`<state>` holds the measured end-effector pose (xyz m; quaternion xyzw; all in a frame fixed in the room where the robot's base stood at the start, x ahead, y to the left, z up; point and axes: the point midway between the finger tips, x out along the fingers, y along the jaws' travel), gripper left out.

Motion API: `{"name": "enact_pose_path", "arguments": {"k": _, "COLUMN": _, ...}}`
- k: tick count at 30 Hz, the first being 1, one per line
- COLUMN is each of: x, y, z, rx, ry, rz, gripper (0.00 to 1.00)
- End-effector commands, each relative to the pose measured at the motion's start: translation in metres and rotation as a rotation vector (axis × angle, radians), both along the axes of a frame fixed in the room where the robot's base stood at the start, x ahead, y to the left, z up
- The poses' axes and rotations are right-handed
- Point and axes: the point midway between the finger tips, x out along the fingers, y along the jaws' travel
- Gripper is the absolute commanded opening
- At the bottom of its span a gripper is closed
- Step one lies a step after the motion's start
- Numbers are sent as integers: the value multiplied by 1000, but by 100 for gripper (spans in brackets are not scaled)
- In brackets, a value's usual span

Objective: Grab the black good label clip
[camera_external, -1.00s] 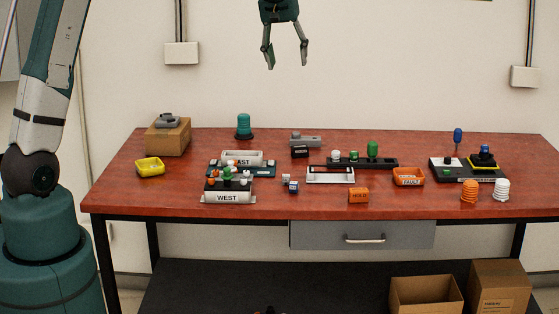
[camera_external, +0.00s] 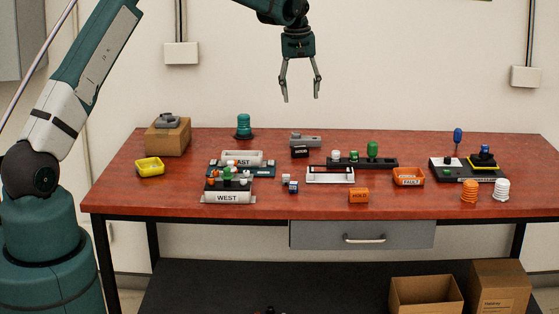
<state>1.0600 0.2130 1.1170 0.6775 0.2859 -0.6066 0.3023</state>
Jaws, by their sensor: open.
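A small black block-shaped clip (camera_external: 300,152) with a pale label strip lies on the red table, in front of a grey device; its lettering is too small to read. It looks like the black label clip. My gripper (camera_external: 301,97) is open and empty, fingers pointing down. It hangs above the back of the table, roughly over the black clip in the picture, with a clear gap between them.
A grey device (camera_external: 306,140) stands right behind the clip. A long black rack (camera_external: 385,162) with green and white knobs and a white tray (camera_external: 330,178) are to its right. The EAST (camera_external: 244,159) and WEST (camera_external: 228,198) holders are left. A small dark blue block (camera_external: 293,188) lies in front.

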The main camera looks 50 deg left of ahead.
Motion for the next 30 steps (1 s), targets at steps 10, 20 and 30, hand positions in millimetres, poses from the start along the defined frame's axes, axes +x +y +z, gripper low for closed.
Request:
{"name": "enact_pose_path", "arguments": {"k": 10, "x": 34, "y": 28, "z": -70, "rx": -15, "ry": 47, "rz": 79, "gripper": 54}}
{"name": "enact_pose_path", "arguments": {"k": 20, "x": 55, "y": 51, "z": -133, "rx": -26, "ry": 85, "rz": 148, "gripper": 54}}
{"name": "enact_pose_path", "arguments": {"k": 30, "x": 60, "y": 58, "z": -154, "rx": -29, "ry": 99, "rz": 171, "gripper": 54}}
